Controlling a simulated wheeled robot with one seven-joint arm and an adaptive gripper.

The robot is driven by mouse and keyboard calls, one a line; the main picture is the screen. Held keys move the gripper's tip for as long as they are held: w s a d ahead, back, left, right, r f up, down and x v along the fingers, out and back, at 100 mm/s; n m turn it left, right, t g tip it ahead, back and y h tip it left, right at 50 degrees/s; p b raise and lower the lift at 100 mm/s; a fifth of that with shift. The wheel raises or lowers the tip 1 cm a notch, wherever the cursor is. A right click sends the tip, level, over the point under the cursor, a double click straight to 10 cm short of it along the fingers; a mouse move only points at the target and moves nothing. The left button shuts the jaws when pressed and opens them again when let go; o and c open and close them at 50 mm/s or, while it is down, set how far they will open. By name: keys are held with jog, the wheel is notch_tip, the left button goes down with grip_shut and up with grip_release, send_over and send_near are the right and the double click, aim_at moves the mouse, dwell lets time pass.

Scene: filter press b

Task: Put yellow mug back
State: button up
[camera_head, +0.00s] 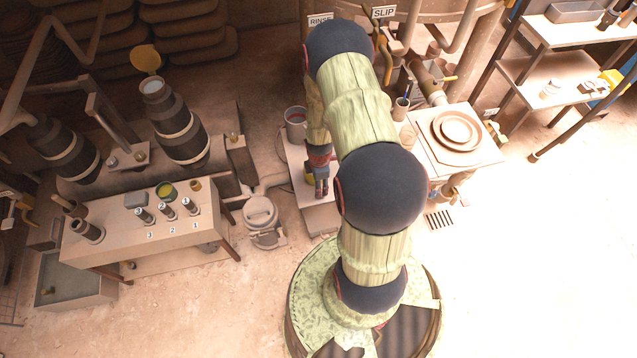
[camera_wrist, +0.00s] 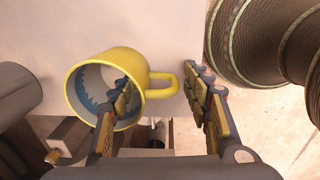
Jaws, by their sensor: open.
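The yellow mug (camera_wrist: 105,62) lies large in the wrist view, its open mouth facing the camera and its handle (camera_wrist: 166,80) pointing right. In the head view a small yellow patch beside my gripper (camera_head: 320,184) seems to be this mug (camera_head: 309,177), mostly hidden by the gripper. In the wrist view my gripper (camera_wrist: 166,88) is open. Its left finger overlaps the mug's mouth and its right finger is beyond the handle, so the handle lies between them. I cannot tell whether either finger touches the mug.
A low pale stand (camera_head: 318,219) is under my gripper, with a grey bucket (camera_head: 296,124) behind. A table (camera_head: 478,157) with round plates stands right. A bench (camera_head: 110,244) with numbered spots stands left. A ribbed brown cylinder (camera_wrist: 255,40) is close right in the wrist view.

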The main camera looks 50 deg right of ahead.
jog(key=r+p, duration=0.1)
jog(key=r, duration=0.3)
jog(key=r+p, duration=0.2)
jog(key=r, duration=0.2)
jog(key=r+p, duration=0.1)
jog(key=r, duration=0.3)
jog(key=shift+s+a+r, duration=0.15)
jog(key=shift+s, duration=0.1)
jog(key=w+a+r+m+t, duration=0.15)
jog(key=a+r, duration=0.25)
jog(key=r, duration=0.5)
jog(key=w+a+r+m, duration=0.2)
jog(key=a+r, duration=0.1)
jog(key=r, duration=0.6)
jog(key=w+a+r+m+t, duration=0.15)
jog(key=a+r, duration=0.25)
jog(key=r, duration=0.5)
jog(key=s+a+r+m+t, duration=0.2)
jog(key=s+a+r+m, duration=0.4)
jog(key=s+a+r, duration=0.6)
notch_tip(320, 180, up, 4)
jog(key=shift+s+a+r+m, duration=0.1)
jog(key=shift+s+a+m, duration=0.3)
jog(key=shift+s, duration=0.7)
jog(key=shift+c, duration=0.2)
